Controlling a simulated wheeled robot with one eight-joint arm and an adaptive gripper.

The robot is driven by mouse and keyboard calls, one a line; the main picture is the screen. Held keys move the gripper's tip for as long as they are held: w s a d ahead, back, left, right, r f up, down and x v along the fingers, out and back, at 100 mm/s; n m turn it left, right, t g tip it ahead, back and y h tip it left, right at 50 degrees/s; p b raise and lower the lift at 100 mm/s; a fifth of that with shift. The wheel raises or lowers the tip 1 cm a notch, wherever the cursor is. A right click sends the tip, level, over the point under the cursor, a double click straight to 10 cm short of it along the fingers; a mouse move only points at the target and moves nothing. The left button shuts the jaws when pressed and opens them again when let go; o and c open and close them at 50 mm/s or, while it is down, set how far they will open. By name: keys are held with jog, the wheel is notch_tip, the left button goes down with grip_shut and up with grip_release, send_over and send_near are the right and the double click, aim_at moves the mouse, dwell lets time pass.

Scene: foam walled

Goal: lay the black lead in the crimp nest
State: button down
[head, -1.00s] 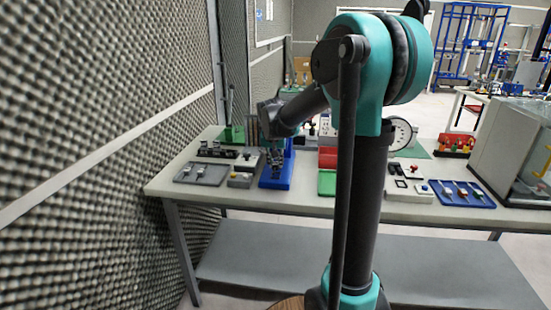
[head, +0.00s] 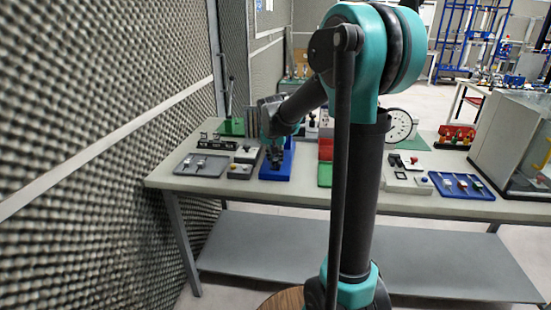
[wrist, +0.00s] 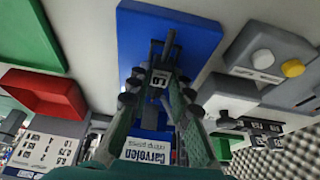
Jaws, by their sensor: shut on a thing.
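My gripper (head: 275,158) is low over the blue crimp press base (head: 288,171) at the left part of the bench. In the wrist view, its two green-padded fingers (wrist: 162,82) close in over the same blue base (wrist: 198,42). A small dark thing lies between the fingertips, apparently the black lead; its shape is mostly hidden by the fingers. A dark bracket with a "10" label (wrist: 160,79) and an upright dark post (wrist: 169,42) show at the fingertips, likely the crimp nest. I cannot tell whether the lead touches it. A white label (wrist: 147,150) shows between the fingers.
A grey tray (head: 190,170) and a grey button box (head: 240,171) stand left of the press. A red bin (head: 326,147) and a green tray (head: 325,176) stand close on its right. A blue tray (head: 450,191) with connectors is farther right. The foam wall (head: 100,130) flanks the bench's left end.

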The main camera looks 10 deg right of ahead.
jog(key=shift+f, duration=0.5)
jog(key=c, duration=1.3)
grip_release()
jog(key=v, duration=1.2)
jog(key=s+d+f+n, duration=0.1)
jog(key=s+d+f, duration=0.1)
jog(key=s+f, duration=0.8)
jog(key=s+d+f+n+y, duration=0.1)
jog(key=s+d+f+n, duration=0.1)
jog(key=s+f, duration=0.9)
jog(key=s+d, duration=0.1)
jog(key=s, duration=0.4)
jog(key=shift+d+n, duration=0.2)
jog(key=shift+n, duration=0.1)
